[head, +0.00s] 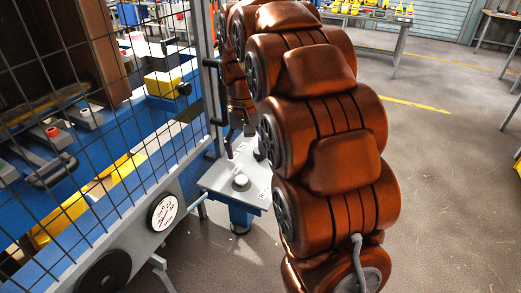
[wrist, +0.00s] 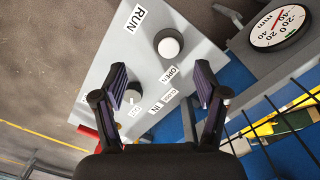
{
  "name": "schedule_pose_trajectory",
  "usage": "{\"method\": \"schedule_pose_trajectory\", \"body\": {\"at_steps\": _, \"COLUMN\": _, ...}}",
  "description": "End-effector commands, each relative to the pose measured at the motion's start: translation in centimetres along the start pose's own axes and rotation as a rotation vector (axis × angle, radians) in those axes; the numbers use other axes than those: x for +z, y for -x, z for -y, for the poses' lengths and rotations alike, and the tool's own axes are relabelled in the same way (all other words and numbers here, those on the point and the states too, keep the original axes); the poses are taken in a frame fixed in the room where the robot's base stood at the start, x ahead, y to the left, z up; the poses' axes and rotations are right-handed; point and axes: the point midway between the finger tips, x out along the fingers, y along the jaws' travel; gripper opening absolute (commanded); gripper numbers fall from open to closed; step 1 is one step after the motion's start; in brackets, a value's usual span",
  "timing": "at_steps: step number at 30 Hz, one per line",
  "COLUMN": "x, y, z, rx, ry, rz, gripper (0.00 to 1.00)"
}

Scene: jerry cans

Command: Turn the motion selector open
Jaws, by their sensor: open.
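The grey control panel (wrist: 195,30) fills the middle of the wrist view, with labels reading RUN, OPEN and IN; other labels are too small or partly hidden. A white-topped round knob (wrist: 169,46) sits between RUN and OPEN. A second, dark-sided knob (wrist: 132,97) is lower left, beside my left finger and partly hidden by it. I cannot tell which is the motion selector. My gripper (wrist: 160,79) is open and empty over the panel, its fingers spread either side of the OPEN label. In the head view the panel (head: 213,181) stands beneath my gripper.
A dial gauge (wrist: 279,27) is at upper right of the wrist view, near a black wire-mesh fence (head: 75,110). Blue and yellow machinery stands behind the fence. A red part (wrist: 88,132) shows at the panel's lower left. Open floor (head: 450,170) lies to the right.

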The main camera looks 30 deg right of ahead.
Motion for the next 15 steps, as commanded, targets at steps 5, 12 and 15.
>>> {"method": "schedule_pose_trajectory", "body": {"at_steps": 5, "x": -5.7, "y": -1.1, "z": -2.5, "rx": -0.005, "ry": -0.063, "rz": -0.016, "gripper": 0.72}}
{"method": "schedule_pose_trajectory", "body": {"at_steps": 12, "x": -11.4, "y": -2.5, "z": -5.6, "rx": -0.011, "ry": -0.127, "rz": -0.042, "gripper": 0.72}}
{"method": "schedule_pose_trajectory", "body": {"at_steps": 15, "x": -12.6, "y": -2.9, "z": -6.4, "rx": -0.013, "ry": -0.141, "rz": -0.046, "gripper": 0.72}}
